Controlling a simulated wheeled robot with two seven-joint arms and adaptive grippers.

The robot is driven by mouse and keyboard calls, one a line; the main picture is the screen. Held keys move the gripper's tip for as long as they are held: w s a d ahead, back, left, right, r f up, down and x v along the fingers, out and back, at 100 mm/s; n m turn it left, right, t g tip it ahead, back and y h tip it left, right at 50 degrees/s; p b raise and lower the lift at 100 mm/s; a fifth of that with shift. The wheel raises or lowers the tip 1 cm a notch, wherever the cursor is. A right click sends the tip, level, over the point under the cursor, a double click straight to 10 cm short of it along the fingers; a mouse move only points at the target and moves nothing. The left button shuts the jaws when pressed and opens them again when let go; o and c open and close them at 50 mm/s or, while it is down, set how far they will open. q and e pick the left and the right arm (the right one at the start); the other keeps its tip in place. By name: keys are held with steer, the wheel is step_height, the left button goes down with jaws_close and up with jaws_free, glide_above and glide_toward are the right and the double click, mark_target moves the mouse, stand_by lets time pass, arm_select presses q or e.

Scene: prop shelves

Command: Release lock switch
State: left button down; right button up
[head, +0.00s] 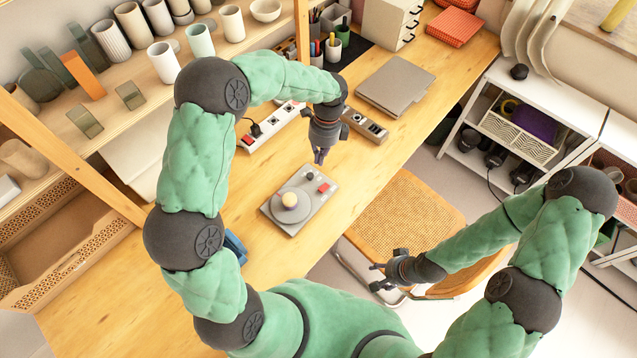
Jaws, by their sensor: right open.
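A grey box (297,226) lies on the wooden table, with a round disc and a pale yellow knob (289,200) on top. A red switch (324,187) sits near its far right corner, with a smaller part beside it. I cannot tell the switch's position. My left gripper (320,157) points down above the table, just beyond the box's far end and apart from the switch. Its fingers look close together, but their opening is unclear. My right gripper (374,276) is open and empty beyond the table's right edge, in front of the woven chair.
A white power strip (270,130) and a narrow grey device (366,126) lie near my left gripper. A closed grey laptop (396,86) lies farther back. Shelves with cups stand at left. The woven chair (405,220) is beside the table.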

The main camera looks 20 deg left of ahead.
mark_target(324, 188)
arm_select(q)
steer(key=shift+w+d+m, duration=0.4)
steer(key=shift+d+m, duration=0.25)
steer(key=shift+m, duration=0.55)
steer(key=shift+f, duration=0.1)
steer(key=s+f, duration=0.1)
steer(key=f, duration=0.3)
steer(key=f+b, duration=0.1)
steer(key=f, duration=0.4)
steer(key=s+a+f+b, duration=0.1)
steer(key=f, duration=0.3)
steer(key=shift+s+f, duration=0.25)
steer(key=shift+s, duration=0.1)
steer(key=shift+a, duration=0.1)
